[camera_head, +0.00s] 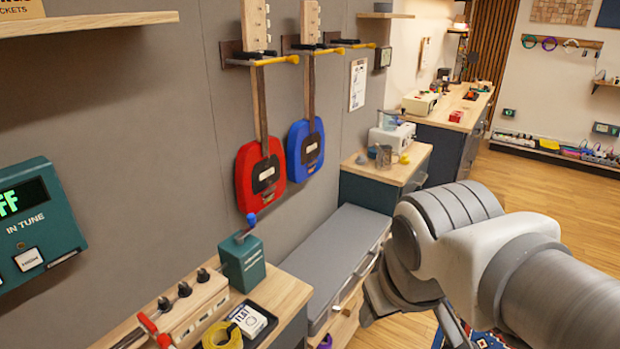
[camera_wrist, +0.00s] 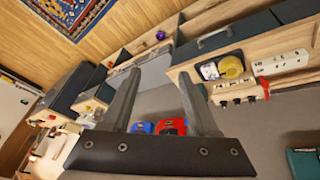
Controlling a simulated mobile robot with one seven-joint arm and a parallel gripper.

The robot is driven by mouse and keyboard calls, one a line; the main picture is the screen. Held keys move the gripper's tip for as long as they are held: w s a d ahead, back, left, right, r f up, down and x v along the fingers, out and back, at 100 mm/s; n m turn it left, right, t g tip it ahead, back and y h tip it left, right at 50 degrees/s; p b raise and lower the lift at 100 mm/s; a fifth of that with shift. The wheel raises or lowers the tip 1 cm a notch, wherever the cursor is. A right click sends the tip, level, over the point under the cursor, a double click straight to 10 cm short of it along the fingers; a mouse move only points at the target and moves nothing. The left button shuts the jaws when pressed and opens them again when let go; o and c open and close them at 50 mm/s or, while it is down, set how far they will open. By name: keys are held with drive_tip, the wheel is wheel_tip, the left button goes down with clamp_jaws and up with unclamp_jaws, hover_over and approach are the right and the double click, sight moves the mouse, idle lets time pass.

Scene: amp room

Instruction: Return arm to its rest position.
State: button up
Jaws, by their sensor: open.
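My arm (camera_head: 470,240) reaches in from the right of the head view, bent in front of the grey bench and the wood floor. In the wrist view my gripper (camera_wrist: 159,74) has its two dark fingers spread wide apart with nothing between them. The head view does not clearly show the fingers, as the arm links cover that area. Between and beyond the fingers, the wrist view shows the red guitar (camera_wrist: 172,126) and the blue guitar (camera_wrist: 141,127) in the background, apart from the gripper.
The red guitar (camera_head: 261,177) and blue guitar (camera_head: 305,150) hang on the grey wall. Below are a grey-topped bench (camera_head: 335,250), a green box with a crank (camera_head: 242,262), a black tray (camera_head: 262,322) and a socket strip (camera_head: 190,308). Open floor (camera_head: 540,190) lies at the right.

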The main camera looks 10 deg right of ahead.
drive_tip(key=shift+s+d+r+m+t+y, duration=0.15)
drive_tip(key=shift+s+r+m+t+y, duration=0.35)
drive_tip(key=shift+m, duration=0.6)
drive_tip(key=shift+r, duration=0.15)
idle(0.4)
